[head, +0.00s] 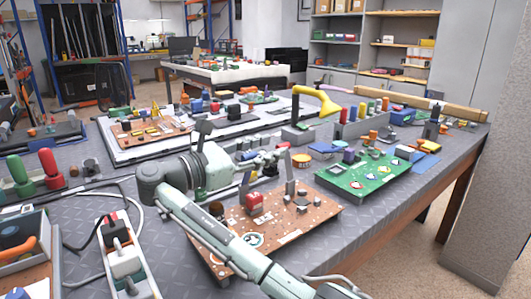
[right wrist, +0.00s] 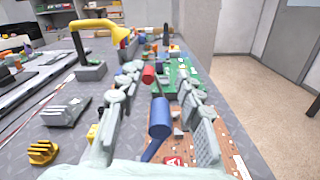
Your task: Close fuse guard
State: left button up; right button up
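My right gripper (head: 266,163) hangs above the brown circuit board (head: 312,220). It is open; in the right wrist view its two fingers (right wrist: 155,100) stand well apart. A blue cylinder (right wrist: 160,118) on a thin stem and a smaller red cylinder (right wrist: 148,75) show between the fingers. I see no clear contact with either finger. A red block (head: 254,202) sits on the brown board below the gripper; a red part with a white mark (right wrist: 173,161) shows low in the right wrist view. I cannot tell which part is the fuse guard. My left gripper is not in view.
A green circuit board (head: 365,178) lies right of the brown one. A yellow arched lamp (head: 318,102) stands behind. A power strip (head: 125,262) with plugs and cables lies at front left. Red and green handled tools (head: 50,165) stand at far left.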

notch_tip(320, 180, up, 9)
dwell(0.3)
